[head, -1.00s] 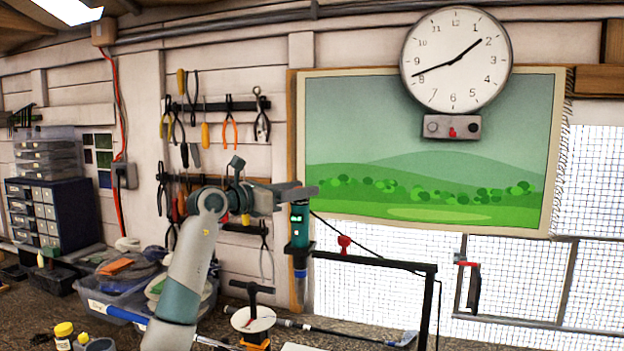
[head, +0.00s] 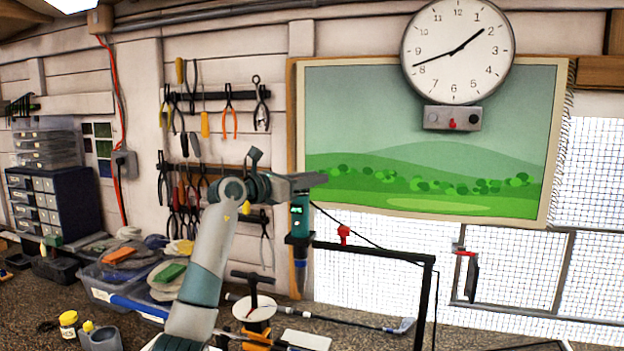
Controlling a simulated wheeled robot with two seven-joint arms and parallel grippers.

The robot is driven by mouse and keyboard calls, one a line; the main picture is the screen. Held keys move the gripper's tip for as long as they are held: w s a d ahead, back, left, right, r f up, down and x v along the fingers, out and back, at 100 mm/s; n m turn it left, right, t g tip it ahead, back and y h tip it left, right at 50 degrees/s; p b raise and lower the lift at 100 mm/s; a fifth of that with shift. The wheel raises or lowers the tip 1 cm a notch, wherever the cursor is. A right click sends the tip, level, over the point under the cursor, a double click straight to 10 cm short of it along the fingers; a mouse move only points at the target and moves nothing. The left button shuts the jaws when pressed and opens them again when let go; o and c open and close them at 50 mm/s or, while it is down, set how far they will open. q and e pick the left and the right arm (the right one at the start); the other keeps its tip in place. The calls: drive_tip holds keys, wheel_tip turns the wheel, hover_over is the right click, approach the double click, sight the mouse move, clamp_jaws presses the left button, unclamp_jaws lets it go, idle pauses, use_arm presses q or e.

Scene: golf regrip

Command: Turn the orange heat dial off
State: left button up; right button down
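A teal heat tool (head: 299,218) with a small lit green display hangs upright at the left end of a black stand (head: 370,250), nozzle down. My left gripper (head: 312,181) reaches in from the left and lies across the top of the tool, seen from the side. It hides the tool's upper end, and I cannot tell whether its fingers touch it. Its finger gap does not show. I cannot make out an orange dial on the tool. My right gripper is not in view.
A red knob (head: 343,232) sits on the stand's bar. Below are a white disc on an orange base (head: 256,340) and a golf club (head: 350,322) lying on the bench. A clear bin (head: 115,290) stands left. Tools hang on the wall behind.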

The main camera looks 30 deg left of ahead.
use_arm(q)
drive_tip(key=shift+f+h, duration=0.1)
drive_tip(key=shift+h, duration=0.2)
drive_tip(key=m+g+h, duration=0.1)
drive_tip(key=m+g+h+b, duration=0.1)
drive_tip(key=h, duration=0.1)
drive_tip(key=d+m+g+h+b, duration=0.1)
drive_tip(key=shift+s+m+h, duration=0.3)
drive_tip(key=shift+m+h, duration=0.1)
drive_tip(key=m+g+h, duration=0.1)
drive_tip(key=g+h+p, duration=0.1)
drive_tip(key=m+h, duration=0.1)
drive_tip(key=shift+s+d+r+m+g+p, duration=0.3)
drive_tip(key=shift+r+g+p, duration=0.05)
drive_tip(key=shift+g+p, duration=0.05)
drive_tip(key=shift+s+d+f+m+g+h+p, duration=0.1)
drive_tip(key=shift+s+d+m+g+h+p, duration=0.1)
drive_tip(key=shift+m+g+h+p, duration=0.45)
drive_tip(key=shift+s+d+f+m+g+h+p, duration=0.1)
drive_tip(key=shift+s+m+g+h+p, duration=0.2)
drive_tip(key=shift+m+g+p, duration=0.5)
drive_tip(key=shift+w+g, duration=0.1)
drive_tip(key=shift+g, duration=0.25)
